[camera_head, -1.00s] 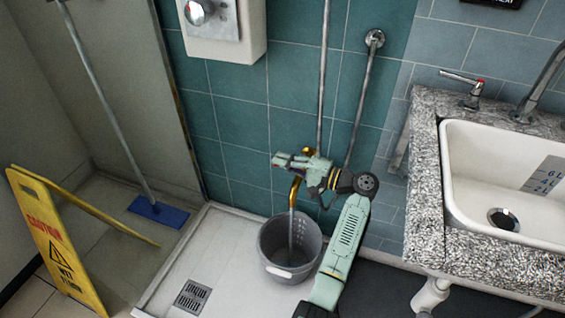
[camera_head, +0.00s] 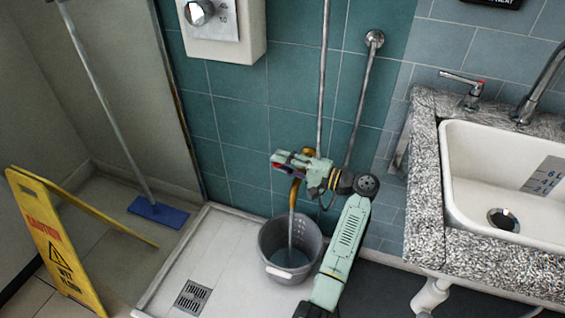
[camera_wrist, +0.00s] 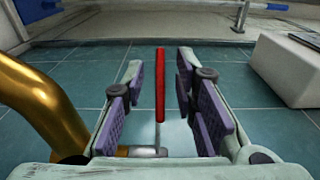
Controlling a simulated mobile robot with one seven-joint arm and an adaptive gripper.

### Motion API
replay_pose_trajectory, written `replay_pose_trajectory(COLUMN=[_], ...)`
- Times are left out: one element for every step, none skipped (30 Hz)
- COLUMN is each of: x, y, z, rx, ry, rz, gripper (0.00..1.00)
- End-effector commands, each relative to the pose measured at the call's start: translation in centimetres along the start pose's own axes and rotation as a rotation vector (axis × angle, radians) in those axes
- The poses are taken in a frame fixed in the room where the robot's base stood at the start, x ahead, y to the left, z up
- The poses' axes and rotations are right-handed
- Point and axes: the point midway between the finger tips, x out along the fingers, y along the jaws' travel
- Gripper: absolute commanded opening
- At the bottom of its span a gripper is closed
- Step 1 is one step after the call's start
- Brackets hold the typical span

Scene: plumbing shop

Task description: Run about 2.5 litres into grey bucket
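The grey bucket (camera_head: 272,243) stands upright on the white shower tray, under a brass tap spout (camera_head: 294,196). A thin stream of water (camera_head: 290,228) runs from the spout into it, and bluish water (camera_head: 289,257) covers its bottom; I cannot read an amount. My gripper (camera_head: 283,160) is at the tap, above the bucket. In the wrist view, my gripper (camera_wrist: 159,75) is open, with a red tap lever (camera_wrist: 160,85) between its purple-padded fingers. A gap shows on both sides of the lever. The brass spout (camera_wrist: 45,100) is close to the left finger.
A sink (camera_head: 500,190) in a speckled counter stands at the right. A yellow wet-floor sign (camera_head: 55,240) and a mop with a blue head (camera_head: 158,211) are at the left. A floor drain (camera_head: 192,297) lies in the tray (camera_head: 215,250). A white wall box (camera_head: 230,45) hangs above.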

Motion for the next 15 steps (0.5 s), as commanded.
replay_pose_trajectory(x=[-0.5,-0.8,-1.4,-1.9,-2.4,-3.3,-3.9,-4.6,-5.5,-6.2,-6.8,-7.6,-8.2,-8.8,-9.4], y=[0.0,0.0,0.0,0.0,0.0,0.0,0.0,0.0,0.0,0.0,-0.1,-0.1,-0.1,-0.1,-0.1], z=[-0.1,-0.1,-0.1,-0.1,-0.1,-0.1,-0.1,-0.2,-0.1,-0.1,-0.1,-0.2,-0.1,-0.1,-0.1], rx=[0.000,0.000,0.000,0.000,0.000,0.000,0.000,0.000,0.000,0.000,0.000,-0.001,-0.001,-0.001,-0.001], ry=[0.003,0.004,0.005,0.005,0.005,0.006,0.006,0.006,0.005,0.007,0.005,0.006,0.005,0.005,0.004], rz=[-0.001,-0.001,-0.001,-0.001,-0.001,-0.001,0.000,-0.001,0.000,-0.001,-0.001,-0.001,-0.001,-0.001,-0.001], gripper=[0.26,0.26,0.26,0.26,0.26,0.26,0.26,0.26,0.26,0.26,0.26,0.26,0.26,0.26,0.26])
